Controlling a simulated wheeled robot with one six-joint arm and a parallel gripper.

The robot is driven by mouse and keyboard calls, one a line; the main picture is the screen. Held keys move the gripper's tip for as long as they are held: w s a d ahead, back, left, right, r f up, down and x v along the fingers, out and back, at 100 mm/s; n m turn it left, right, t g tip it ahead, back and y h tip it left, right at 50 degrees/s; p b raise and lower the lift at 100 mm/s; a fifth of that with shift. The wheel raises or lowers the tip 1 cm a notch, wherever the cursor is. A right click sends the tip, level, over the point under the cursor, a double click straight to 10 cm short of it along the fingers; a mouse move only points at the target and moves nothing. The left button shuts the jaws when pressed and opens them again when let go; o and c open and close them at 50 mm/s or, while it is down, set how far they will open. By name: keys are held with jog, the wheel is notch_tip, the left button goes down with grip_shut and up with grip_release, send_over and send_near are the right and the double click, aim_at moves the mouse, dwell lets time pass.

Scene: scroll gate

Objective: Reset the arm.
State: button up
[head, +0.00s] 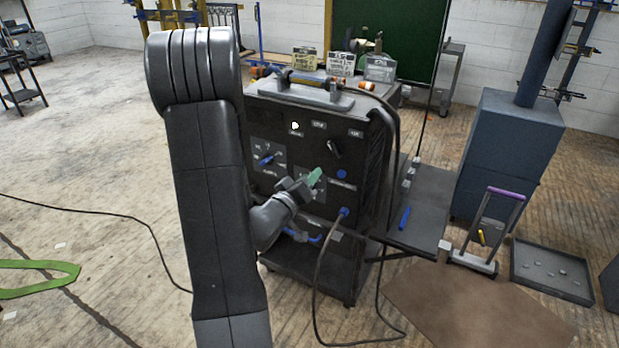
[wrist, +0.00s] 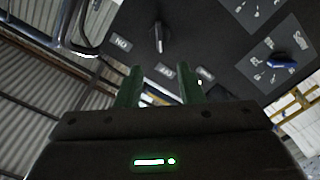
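My gripper (head: 314,178) with green fingers is in front of the dark control cabinet (head: 355,125), near the middle of its front panel. In the wrist view my gripper (wrist: 160,88) has its two green fingers apart, with nothing held between them. The panel lies beyond the fingers there, with a black switch (wrist: 158,38) and a blue knob (wrist: 282,61). I cannot tell whether the fingers touch the panel. My arm hides the left part of the cabinet in the head view.
A cable (head: 318,270) hangs from a blue plug (head: 344,212) on the cabinet. A side shelf (head: 425,225) holds a blue item (head: 405,218). A purple-handled stand (head: 480,262) and a grey tray (head: 550,265) are on the floor at right. The left floor is mostly open.

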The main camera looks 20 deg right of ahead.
aim_at(333, 151)
jog(key=p+x, duration=0.1)
jog(key=x, duration=1.2)
jog(key=shift+w+d, duration=0.25)
jog(key=shift+w, duration=0.05)
jog(key=shift+w+d, duration=0.1)
jog(key=shift+d, duration=0.1)
jog(key=shift+a+f+m, duration=0.1)
jog(key=shift+a+m, duration=0.05)
jog(key=shift+m, duration=0.25)
jog(key=shift+m+b, duration=0.35)
jog(key=shift+m, duration=0.45)
jog(key=m, duration=0.4)
jog(key=shift+m, duration=1.4)
jog(key=shift+a, duration=0.1)
